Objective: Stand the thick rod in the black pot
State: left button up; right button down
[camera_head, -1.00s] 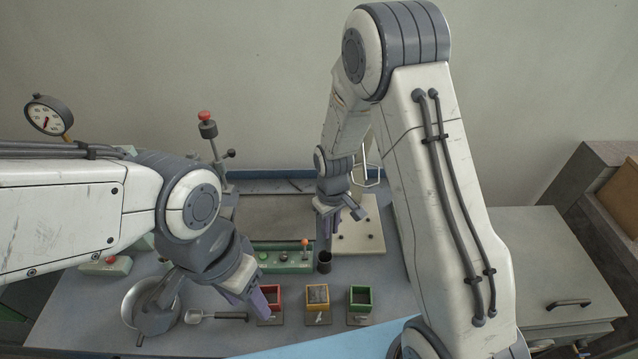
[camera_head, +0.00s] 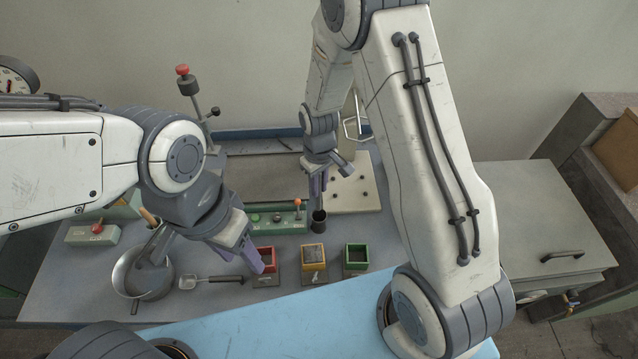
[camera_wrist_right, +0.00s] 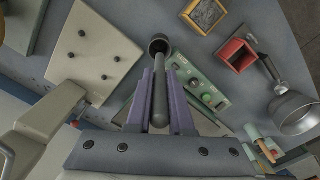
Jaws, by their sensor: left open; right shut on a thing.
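The black pot (camera_head: 319,225) is a small dark cup on the bench, right of the green control box. Its round opening (camera_wrist_right: 159,44) shows at the top of the right wrist view. My right gripper (camera_head: 318,192) is above the pot, pointing down. Its purple fingers are shut on the thick grey rod (camera_wrist_right: 160,100), whose far end points at the pot's mouth. I cannot tell whether the rod's end is inside the rim. My left gripper (camera_head: 262,262) is open and empty beside the red box.
Red (camera_head: 264,257), yellow (camera_head: 313,254) and green (camera_head: 356,254) open boxes stand in front of the pot. A pegged cream board (camera_head: 355,195) lies behind right. A metal pan (camera_head: 130,285) and a scoop (camera_head: 205,281) are at left. A lever with a red knob (camera_head: 182,70) stands at the back.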

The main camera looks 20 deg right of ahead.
aim_at(319, 202)
jog(key=shift+f+b, duration=2.5)
jog(key=shift+f, duration=1.15)
jog(key=c, duration=0.7)
grip_release()
notch_tip(319, 202, up, 11)
jog(key=shift+f+b, duration=0.2)
jog(key=shift+b, duration=0.75)
